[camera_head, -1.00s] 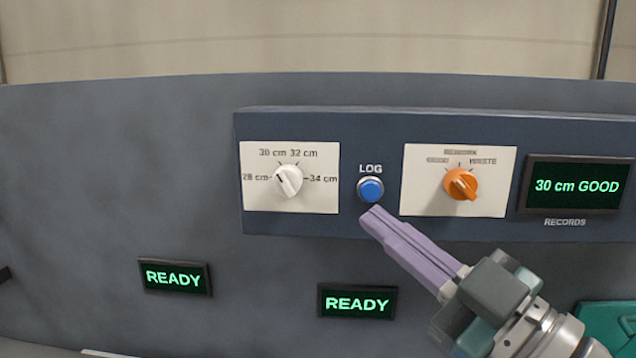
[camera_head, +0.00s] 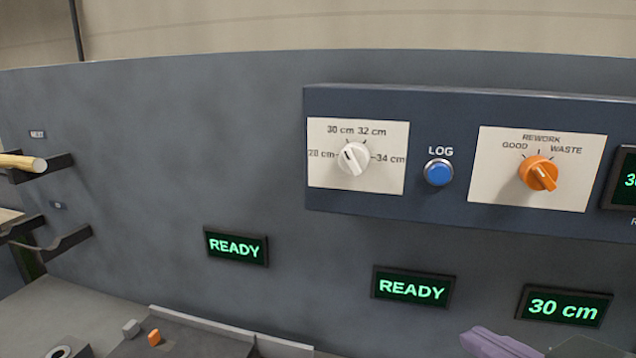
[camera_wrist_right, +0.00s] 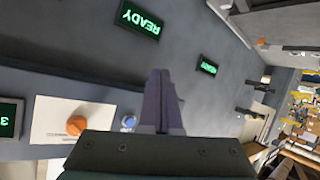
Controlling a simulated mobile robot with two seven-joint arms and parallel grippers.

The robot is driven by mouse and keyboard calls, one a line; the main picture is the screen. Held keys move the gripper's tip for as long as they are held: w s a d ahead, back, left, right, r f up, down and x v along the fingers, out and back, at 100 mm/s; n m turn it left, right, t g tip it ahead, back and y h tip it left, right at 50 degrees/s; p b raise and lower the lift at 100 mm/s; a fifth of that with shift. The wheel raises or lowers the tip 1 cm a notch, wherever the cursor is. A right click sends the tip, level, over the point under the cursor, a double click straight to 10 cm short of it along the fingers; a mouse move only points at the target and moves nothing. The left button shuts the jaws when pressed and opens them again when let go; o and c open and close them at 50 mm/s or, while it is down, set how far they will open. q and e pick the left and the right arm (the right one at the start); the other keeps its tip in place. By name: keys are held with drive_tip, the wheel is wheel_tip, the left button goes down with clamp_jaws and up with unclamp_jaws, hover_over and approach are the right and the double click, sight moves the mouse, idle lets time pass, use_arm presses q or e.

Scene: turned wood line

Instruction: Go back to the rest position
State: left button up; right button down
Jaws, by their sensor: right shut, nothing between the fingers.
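My right gripper (camera_head: 490,343) shows its purple fingers at the bottom edge of the head view, below the control panel and apart from it. In the right wrist view its fingers (camera_wrist_right: 160,85) are together with nothing between them. The blue LOG button (camera_head: 438,172) is uncovered on the dark blue panel (camera_head: 330,98). It also shows in the right wrist view (camera_wrist_right: 129,122), beside the fingers. My left gripper is in neither view.
A white length knob (camera_head: 354,158) and an orange knob (camera_head: 538,173) flank the button. Several green-lit displays, including a READY one (camera_head: 236,246), are on the grey wall. A wooden rod (camera_head: 22,162) lies on a bracket at the left. A grey bench (camera_head: 60,310) is below.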

drive_tip(key=s+d+f+m+g+h, duration=0.1)
drive_tip(key=s+f+m+g, duration=0.1)
drive_tip(key=s+g, duration=0.5)
drive_tip(key=s+d+f+m+g+h, duration=0.1)
drive_tip(key=s+f+g, duration=0.15)
drive_tip(key=s, duration=0.95)
wheel_tip(320, 180, up, 23)
drive_tip(key=p, duration=2.3)
drive_tip(key=shift+w+d, duration=0.2)
drive_tip(key=shift+w, duration=0.05)
